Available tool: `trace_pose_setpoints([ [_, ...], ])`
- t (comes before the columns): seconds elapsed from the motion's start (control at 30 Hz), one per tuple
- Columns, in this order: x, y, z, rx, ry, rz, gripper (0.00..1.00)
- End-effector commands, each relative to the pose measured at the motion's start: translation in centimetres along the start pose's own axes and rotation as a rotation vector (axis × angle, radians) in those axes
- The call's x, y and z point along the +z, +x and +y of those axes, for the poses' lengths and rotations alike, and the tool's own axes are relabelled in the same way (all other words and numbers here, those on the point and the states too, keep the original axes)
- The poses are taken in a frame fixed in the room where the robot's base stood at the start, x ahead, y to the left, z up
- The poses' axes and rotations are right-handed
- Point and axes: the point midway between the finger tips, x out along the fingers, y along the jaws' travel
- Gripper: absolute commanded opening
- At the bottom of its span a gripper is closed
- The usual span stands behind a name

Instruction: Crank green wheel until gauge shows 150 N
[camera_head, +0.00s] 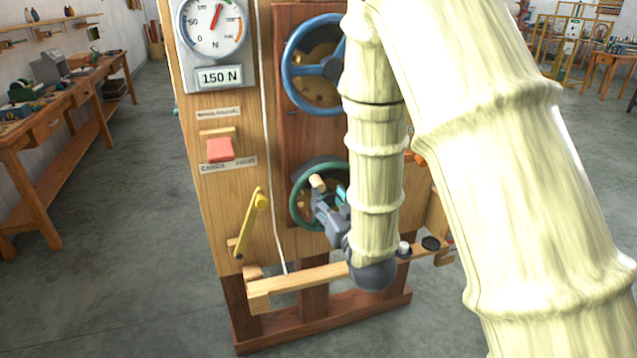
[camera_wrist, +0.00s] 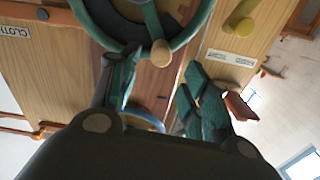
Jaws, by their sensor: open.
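The green wheel (camera_head: 297,196) is on the front of the wooden panel, below a blue wheel, and is partly hidden by my arm. Its pale wooden crank knob (camera_head: 318,182) is at the wheel's upper part. In the wrist view the green wheel (camera_wrist: 186,35) fills the top, and the knob (camera_wrist: 160,53) sits ahead of the gap between my fingers. My gripper (camera_head: 335,197) is open close to the knob; in the wrist view the fingers (camera_wrist: 160,85) are spread. The gauge (camera_head: 214,27) has a red needle pointing up and slightly right, and the plate (camera_head: 220,77) under it reads 150 N.
The blue wheel (camera_head: 288,77) is above the green one. A red block (camera_head: 220,149), a yellow lever (camera_head: 246,226) and a hanging white cord (camera_head: 268,130) are on the panel's left. A wooden rail (camera_head: 308,279) juts below. Workbenches (camera_head: 72,137) stand left; the floor between is clear.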

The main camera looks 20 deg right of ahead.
Motion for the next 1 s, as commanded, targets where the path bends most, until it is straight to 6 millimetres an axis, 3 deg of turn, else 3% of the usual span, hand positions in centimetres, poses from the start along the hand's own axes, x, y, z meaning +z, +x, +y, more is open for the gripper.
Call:
trace_pose_setpoints([
  [0.5,-0.1,7.7,0.0,0.000,0.000,0.000,0.47],
  [0.7,0.0,8.9,0.0,0.000,0.000,-0.001,0.47],
  [1.0,0.1,9.0,0.0,0.001,0.000,-0.001,0.47],
])
